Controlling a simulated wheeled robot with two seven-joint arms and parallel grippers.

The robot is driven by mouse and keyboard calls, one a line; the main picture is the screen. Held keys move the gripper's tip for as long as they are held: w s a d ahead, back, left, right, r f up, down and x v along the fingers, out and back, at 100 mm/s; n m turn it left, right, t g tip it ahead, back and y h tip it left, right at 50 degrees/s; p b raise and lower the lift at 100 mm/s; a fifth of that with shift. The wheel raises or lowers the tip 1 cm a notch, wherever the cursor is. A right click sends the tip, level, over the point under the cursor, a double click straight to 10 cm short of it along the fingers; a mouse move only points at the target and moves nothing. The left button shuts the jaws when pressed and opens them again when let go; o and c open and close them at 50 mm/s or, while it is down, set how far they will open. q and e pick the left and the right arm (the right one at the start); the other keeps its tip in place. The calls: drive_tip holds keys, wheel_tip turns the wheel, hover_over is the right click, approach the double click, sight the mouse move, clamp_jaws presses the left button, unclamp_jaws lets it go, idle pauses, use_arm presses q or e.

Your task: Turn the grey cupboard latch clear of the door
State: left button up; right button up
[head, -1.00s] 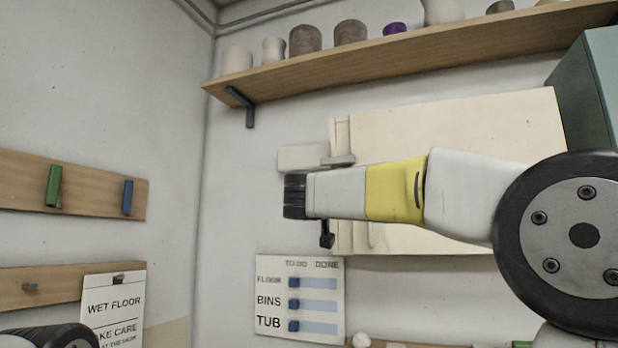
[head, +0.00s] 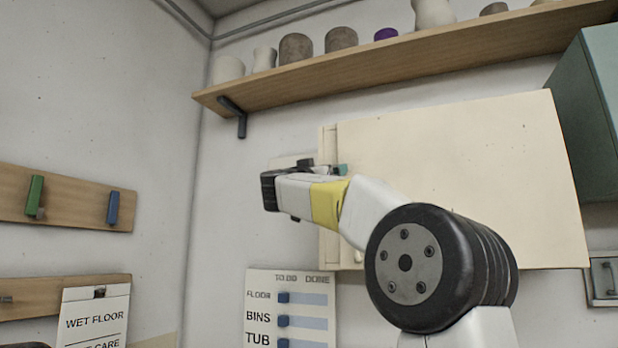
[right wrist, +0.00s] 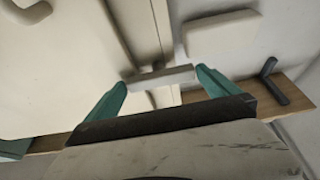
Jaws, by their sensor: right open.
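The grey cupboard latch (right wrist: 160,77) is a short bar in the right wrist view, lying across the edge of the cream cupboard door (right wrist: 70,60). The door also shows in the head view (head: 460,160), where it looks closed. My right gripper (right wrist: 160,88) is open, with one teal finger beyond each end of the latch; I cannot tell whether either touches it. In the head view my right gripper (head: 325,168) is at the door's upper left edge and mostly hides the latch. My left gripper is not in view.
A wooden shelf (head: 400,67) with several pots runs above the cupboard. A pale block (right wrist: 222,33) is on the wall beside the latch. A teal cabinet (head: 590,120) stands at the right. A to-do board (head: 310,283) hangs below; pegboards (head: 75,198) are at left.

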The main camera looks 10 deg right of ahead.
drive_tip(key=c, duration=1)
drive_tip(key=shift+n+y, duration=0.4)
drive_tip(key=shift+n, duration=0.2)
drive_tip(key=shift+s+d+r+n+g+y, duration=0.15)
drive_tip(key=shift+n+y, duration=1.2)
drive_tip(key=shift+n, duration=2.2)
drive_tip(key=shift+d+r+n+g+y, duration=0.2)
drive_tip(key=shift+n+y, duration=1.1)
drive_tip(key=shift+n, duration=2.2)
drive_tip(key=shift+s+r+n+g+y, duration=0.2)
drive_tip(key=shift+n+y, duration=1.15)
drive_tip(key=shift+n, duration=2.2)
drive_tip(key=shift+w+f, duration=0.1)
drive_tip(key=o, duration=1)
